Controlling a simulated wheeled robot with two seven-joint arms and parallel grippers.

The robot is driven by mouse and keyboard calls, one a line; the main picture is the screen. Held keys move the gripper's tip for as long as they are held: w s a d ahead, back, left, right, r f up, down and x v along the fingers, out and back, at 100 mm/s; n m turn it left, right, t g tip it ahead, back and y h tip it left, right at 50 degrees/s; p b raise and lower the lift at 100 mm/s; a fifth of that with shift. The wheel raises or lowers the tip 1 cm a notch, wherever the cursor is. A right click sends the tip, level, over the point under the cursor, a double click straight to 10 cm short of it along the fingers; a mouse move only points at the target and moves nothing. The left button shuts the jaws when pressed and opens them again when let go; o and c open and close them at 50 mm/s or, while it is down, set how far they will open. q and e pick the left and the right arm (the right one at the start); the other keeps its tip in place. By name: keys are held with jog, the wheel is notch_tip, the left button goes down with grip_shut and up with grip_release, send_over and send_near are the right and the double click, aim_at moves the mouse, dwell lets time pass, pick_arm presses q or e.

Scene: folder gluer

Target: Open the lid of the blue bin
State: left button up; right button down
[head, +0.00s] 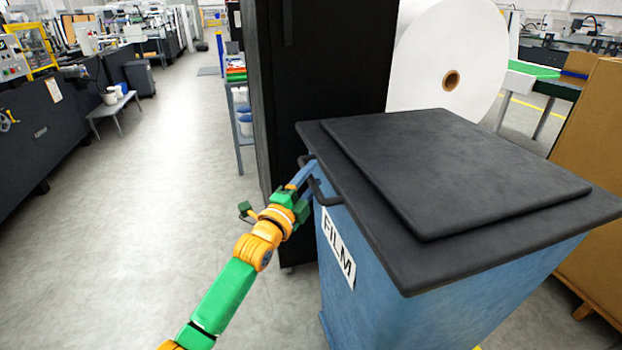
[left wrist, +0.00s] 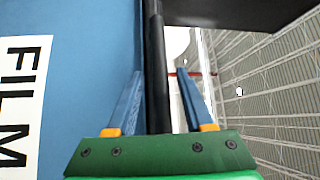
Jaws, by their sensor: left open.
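The blue bin (head: 425,290) stands in the right half of the head view, with a white FILM label (head: 338,248) on its side. Its black lid (head: 455,170) lies flat and closed on top. A black handle (head: 322,196) sticks out at the left edge, partly hidden by my gripper. My left gripper (head: 306,172) is open at this handle. In the left wrist view, the dark handle bar (left wrist: 156,85) runs between the two blue fingers of my left gripper (left wrist: 160,72), with a gap at the right finger. My right gripper is not in view.
A tall black cabinet (head: 330,70) stands right behind the bin, and a large white roll (head: 450,60) is beyond it. A brown board (head: 592,170) is close at the right. Open grey floor (head: 150,220) lies to the left.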

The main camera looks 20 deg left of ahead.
pick_arm(q)
jog(key=shift+s+r, duration=0.1)
grip_shut()
dwell(1.3)
